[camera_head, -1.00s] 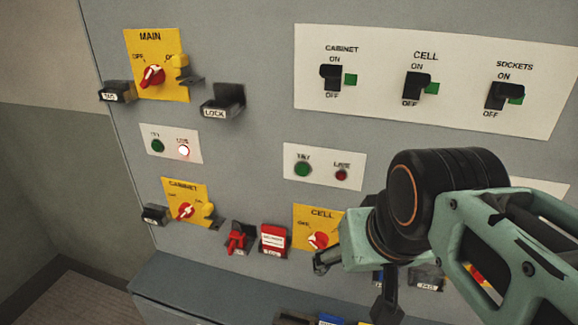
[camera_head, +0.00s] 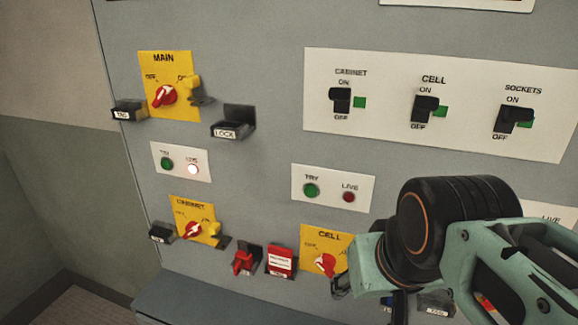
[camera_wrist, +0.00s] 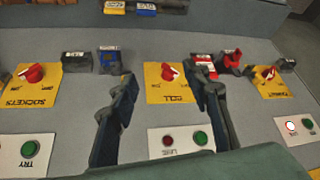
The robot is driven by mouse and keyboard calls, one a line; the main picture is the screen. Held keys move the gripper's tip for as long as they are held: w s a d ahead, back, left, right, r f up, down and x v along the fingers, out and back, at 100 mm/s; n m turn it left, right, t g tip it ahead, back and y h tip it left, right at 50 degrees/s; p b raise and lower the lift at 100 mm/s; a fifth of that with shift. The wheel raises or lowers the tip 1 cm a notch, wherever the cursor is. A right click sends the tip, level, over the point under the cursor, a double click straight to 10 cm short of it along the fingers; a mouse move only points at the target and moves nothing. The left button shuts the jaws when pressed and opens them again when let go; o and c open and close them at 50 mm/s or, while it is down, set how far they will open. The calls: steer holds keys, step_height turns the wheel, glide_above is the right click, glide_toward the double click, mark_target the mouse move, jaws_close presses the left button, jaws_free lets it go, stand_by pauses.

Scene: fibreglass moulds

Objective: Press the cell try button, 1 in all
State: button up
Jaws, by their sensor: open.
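The cell try button is the green button (camera_head: 311,190) on a small white plate above the yellow CELL switch plate (camera_head: 312,238). A dark red LIVE lamp (camera_head: 348,197) sits to its right, unlit. In the wrist view the scene is upside down, and the green button (camera_wrist: 200,138) shows between my fingers, close to the right one. The red lamp (camera_wrist: 167,139) is left of it. My gripper (camera_wrist: 165,85) is open and empty, its fingers either side of the CELL knob in the picture. In the head view its tips are partly hidden by my wrist. Contact with the panel cannot be told.
Similar plates surround it: the MAIN switch (camera_head: 163,96), the CABINET switch (camera_head: 193,230) and a TRY plate with a lit white lamp (camera_head: 192,169). A red lock (camera_head: 243,262) and red tag box (camera_head: 280,260) project from the panel. Black toggles (camera_head: 425,107) stand above.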

jaws_close()
stand_by(1.3)
